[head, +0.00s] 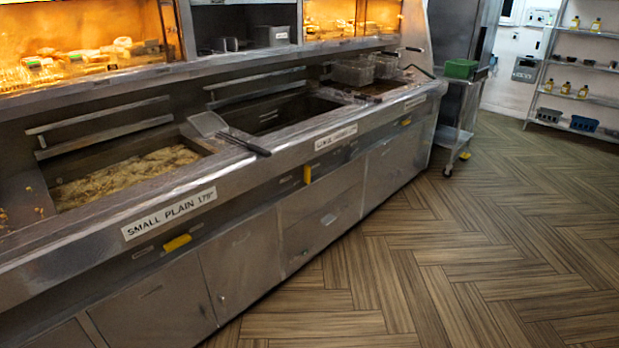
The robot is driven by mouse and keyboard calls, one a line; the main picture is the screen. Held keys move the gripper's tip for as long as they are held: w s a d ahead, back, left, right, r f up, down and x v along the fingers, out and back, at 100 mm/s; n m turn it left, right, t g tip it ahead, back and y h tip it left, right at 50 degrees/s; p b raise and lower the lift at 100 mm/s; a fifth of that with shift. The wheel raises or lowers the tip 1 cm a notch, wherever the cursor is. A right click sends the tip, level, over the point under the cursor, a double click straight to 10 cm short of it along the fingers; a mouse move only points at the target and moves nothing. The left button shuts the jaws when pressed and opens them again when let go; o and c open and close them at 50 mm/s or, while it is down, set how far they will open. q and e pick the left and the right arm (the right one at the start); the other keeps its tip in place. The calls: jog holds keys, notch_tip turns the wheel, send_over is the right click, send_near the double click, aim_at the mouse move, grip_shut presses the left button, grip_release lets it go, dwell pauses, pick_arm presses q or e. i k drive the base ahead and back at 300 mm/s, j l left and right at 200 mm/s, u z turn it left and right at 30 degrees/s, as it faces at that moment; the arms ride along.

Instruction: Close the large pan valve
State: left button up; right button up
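A long steel frying range has yellow valve handles on its front panel. A middle yellow handle (307,173) is below the middle pan (280,114) and stands upright. A white label (336,137) above it is too blurred to read surely, but may begin with "LARGE". The nearer yellow handle (177,242) is below the "SMALL PLAIN 179°" label (168,213) and lies along the panel. A third, small yellow handle (406,121) is at the far end; it also seems to lie along the panel. Neither of my grippers is in view.
The near pan (125,176) holds frothy oil. A scoop (231,134) lies across the rim with its handle over the front edge. Wire baskets (352,73) are at the far pan. A trolley with a green box (461,68) stands beyond. The wooden floor (450,250) is clear.

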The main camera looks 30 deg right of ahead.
aim_at(307, 173)
jog(key=i+l, duration=0.25)
jog(key=i, duration=0.25)
jog(key=i+l, duration=0.25)
jog(key=i, duration=0.2)
